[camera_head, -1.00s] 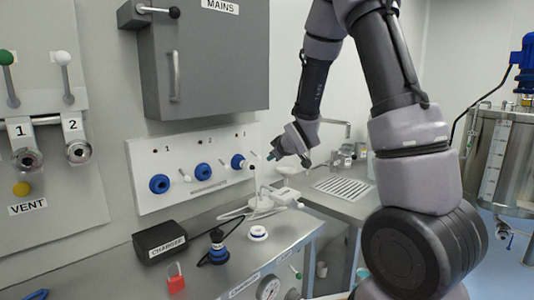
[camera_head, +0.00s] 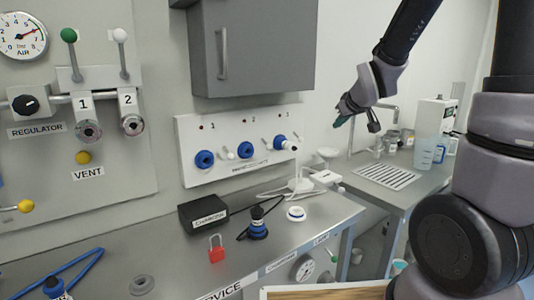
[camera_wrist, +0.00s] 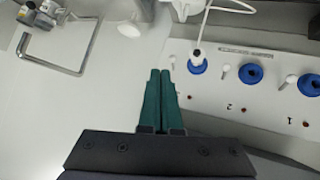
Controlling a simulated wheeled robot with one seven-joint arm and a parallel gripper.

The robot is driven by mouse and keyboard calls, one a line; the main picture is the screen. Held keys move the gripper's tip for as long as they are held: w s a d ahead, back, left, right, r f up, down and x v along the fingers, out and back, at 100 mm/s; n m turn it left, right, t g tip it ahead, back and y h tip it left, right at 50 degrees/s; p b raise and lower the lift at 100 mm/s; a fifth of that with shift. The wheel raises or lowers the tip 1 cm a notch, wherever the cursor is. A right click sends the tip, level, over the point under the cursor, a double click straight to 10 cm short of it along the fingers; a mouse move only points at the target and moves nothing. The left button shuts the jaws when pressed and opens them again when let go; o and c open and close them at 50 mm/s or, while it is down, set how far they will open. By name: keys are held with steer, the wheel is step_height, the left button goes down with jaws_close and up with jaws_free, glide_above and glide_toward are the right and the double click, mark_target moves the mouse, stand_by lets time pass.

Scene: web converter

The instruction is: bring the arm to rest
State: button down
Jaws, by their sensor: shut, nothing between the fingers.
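My gripper (camera_head: 340,121) hangs in the air in front of the wall, right of the socket panel and above the bench, pointing down and to the left. In the wrist view its two green fingers (camera_wrist: 159,100) lie side by side, shut with nothing between them. The fingers touch nothing that I can see. My arm reaches up out of the top of the head view and comes down again to the gripper.
The socket panel (camera_head: 222,178) with blue sockets is left of the gripper, below a grey cabinet (camera_head: 262,50). A blue-tinted beaker (camera_head: 424,154) stands at right.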

steer(key=s+r+m+g, duration=0.1)
steer(key=s+r+m, duration=0.1)
steer(key=s, duration=0.6)
steer(key=s+r+m+g, duration=0.1)
steer(key=s+r+m, duration=0.2)
steer(key=s, duration=0.5)
steer(key=s+r+m+g+y, duration=0.1)
steer(key=s+r+m, duration=0.2)
steer(key=s+r, duration=0.2)
steer(key=s, duration=0.3)
